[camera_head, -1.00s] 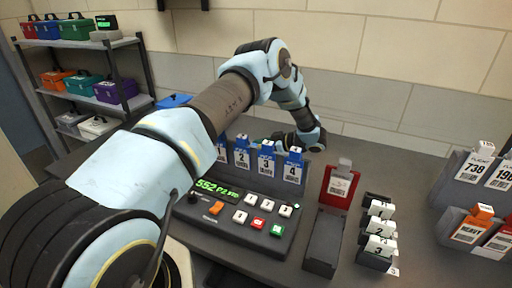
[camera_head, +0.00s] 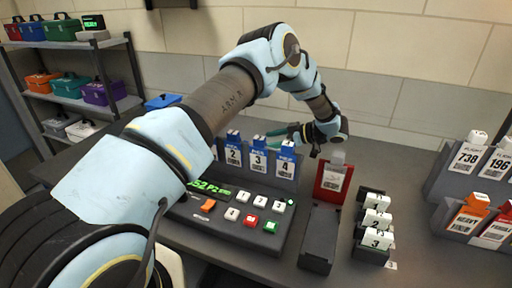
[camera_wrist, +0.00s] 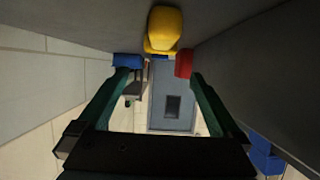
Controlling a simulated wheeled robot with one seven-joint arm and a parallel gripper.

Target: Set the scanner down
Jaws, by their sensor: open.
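A rounded yellow object (camera_wrist: 165,28) shows at the top of the wrist view, by the dark table surface. It looks like the scanner, but its shape is only partly visible. My gripper (camera_wrist: 156,65) is open, with a blue-tipped finger on the left and a red-tipped one on the right. The yellow object lies beyond and between the tips, close to the red one. In the head view my gripper (camera_head: 282,132) is low behind the blue tags, its green fingers pointing left. I cannot make out the yellow object there; my arm and the tags may hide it.
A console (camera_head: 240,212) with buttons and a green display stands in front of the blue tags (camera_head: 258,158). A red card holder (camera_head: 333,180) stands right of my gripper. White tags (camera_head: 376,220) and card racks (camera_head: 440,185) are further right. A shelf (camera_head: 90,98) holds boxes at left.

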